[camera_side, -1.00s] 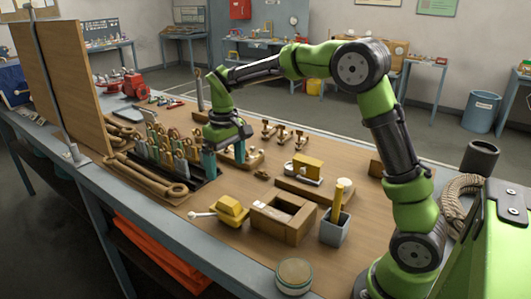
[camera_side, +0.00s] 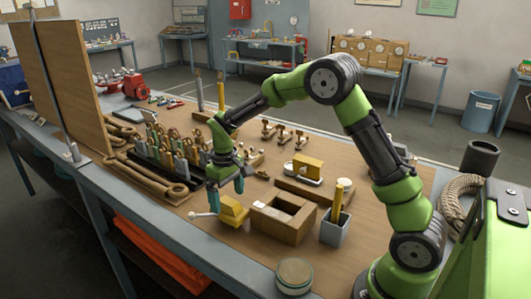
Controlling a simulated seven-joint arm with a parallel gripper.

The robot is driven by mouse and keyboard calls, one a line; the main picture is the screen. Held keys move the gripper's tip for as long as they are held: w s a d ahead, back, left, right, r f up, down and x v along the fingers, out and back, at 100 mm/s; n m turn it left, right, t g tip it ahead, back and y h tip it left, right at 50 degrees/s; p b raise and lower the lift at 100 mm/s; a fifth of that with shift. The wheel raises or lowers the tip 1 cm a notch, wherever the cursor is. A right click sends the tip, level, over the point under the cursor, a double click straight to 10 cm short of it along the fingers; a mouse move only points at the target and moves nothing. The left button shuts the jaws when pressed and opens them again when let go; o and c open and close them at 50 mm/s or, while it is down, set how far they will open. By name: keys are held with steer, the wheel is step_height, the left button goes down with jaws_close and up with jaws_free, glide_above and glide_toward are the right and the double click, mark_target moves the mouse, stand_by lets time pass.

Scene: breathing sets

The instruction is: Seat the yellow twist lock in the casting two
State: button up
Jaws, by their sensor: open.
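A yellow twist lock (camera_side: 234,213) with a pale lever pointing left lies on the bench, left of a brown open-topped block (camera_side: 297,233). A second yellow piece (camera_side: 309,166) with a pale lever sits on a wooden base behind that block. I cannot tell which of these is casting two. My gripper (camera_side: 227,196) points down with its teal fingers apart and empty. It is just above and behind the front yellow twist lock, and one finger overlaps its left end in this view. I cannot tell whether they touch.
A rack of upright tools (camera_side: 165,152) stands left of my gripper. A grey cup (camera_side: 334,231) with a yellow stick stands right of the block, and a round tin (camera_side: 294,275) at the front edge. Small T-shaped pieces (camera_side: 283,136) stand behind. Bench in front of the twist lock is clear.

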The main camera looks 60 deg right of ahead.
mark_target(228, 201)
step_height(228, 201, down, 5)
steer(key=shift+s+r, duration=0.1)
steer(key=shift+r, duration=0.05)
steer(key=shift+c, duration=0.2)
steer(key=shift+r, duration=0.1)
steer(key=c, duration=1.6)
steer(key=shift+o, duration=0.2)
step_height(228, 201, up, 9)
steer(key=shift+f, duration=0.1)
steer(key=s+d+r, duration=0.5)
steer(key=s+d, duration=0.3)
steer(key=s, duration=0.5)
steer(key=shift+r, duration=0.2)
